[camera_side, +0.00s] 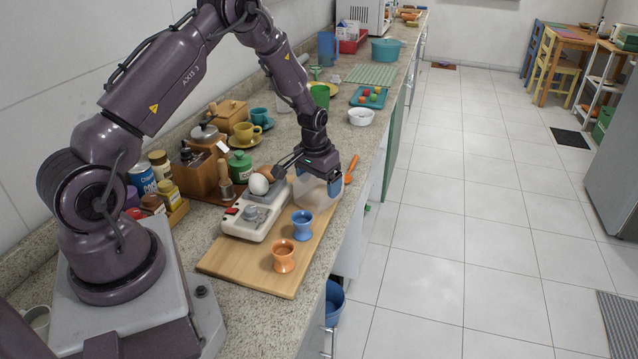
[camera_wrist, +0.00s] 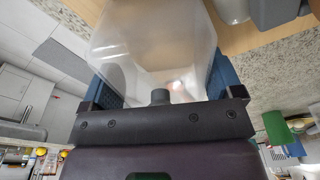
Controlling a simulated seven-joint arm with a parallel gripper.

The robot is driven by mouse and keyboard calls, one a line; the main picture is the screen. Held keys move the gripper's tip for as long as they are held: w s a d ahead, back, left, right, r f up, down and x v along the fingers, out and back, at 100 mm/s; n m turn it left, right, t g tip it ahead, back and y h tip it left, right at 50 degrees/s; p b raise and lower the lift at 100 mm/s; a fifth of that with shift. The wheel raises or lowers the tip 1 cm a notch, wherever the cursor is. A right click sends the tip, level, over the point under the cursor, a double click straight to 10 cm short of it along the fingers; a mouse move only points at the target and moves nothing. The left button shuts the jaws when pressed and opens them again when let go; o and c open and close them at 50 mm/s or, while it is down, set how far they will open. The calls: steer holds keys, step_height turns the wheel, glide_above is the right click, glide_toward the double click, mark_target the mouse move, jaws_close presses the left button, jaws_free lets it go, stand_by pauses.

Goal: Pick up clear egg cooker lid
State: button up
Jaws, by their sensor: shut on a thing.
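The clear egg cooker lid (camera_side: 312,194) is a see-through, faceted shell over the far right part of the wooden board in the side view. It fills the upper middle of the wrist view (camera_wrist: 155,45), between my gripper's blue fingers. My gripper (camera_side: 331,182) is shut on the lid; its fingers also show in the wrist view (camera_wrist: 160,85). I cannot tell whether the lid touches the board. The white egg cooker base (camera_side: 243,226) stands uncovered on the board, left of the lid. A white egg (camera_side: 259,184) and a brown egg (camera_side: 267,172) show at its far end.
A blue egg cup (camera_side: 302,226) and an orange egg cup (camera_side: 284,258) stand on the wooden board (camera_side: 245,272). A green lidded jar (camera_side: 240,166) and a wooden block (camera_side: 197,173) are to the left. A white bowl (camera_side: 361,117) is farther back. The counter edge drops off right.

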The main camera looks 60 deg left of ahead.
step_height(320, 180, up, 8)
steer(key=shift+r, duration=0.2)
steer(key=r, duration=0.1)
steer(key=a+r, duration=0.1)
steer(key=shift+s+a+r, duration=0.2)
steer(key=shift+s+r, duration=0.1)
steer(key=shift+s, duration=0.1)
steer(key=s+a+r+n, duration=0.2)
steer(key=s+a+n, duration=0.1)
steer(key=s, duration=0.4)
steer(key=n, duration=0.1)
glide_above(264, 172)
steer(key=shift+s+d+f, duration=0.2)
steer(key=shift+s+f, duration=0.05)
steer(key=shift+f, duration=0.3)
steer(key=shift+w+n, duration=0.1)
steer(key=shift+n, duration=0.2)
steer(key=shift+f, duration=2.65)
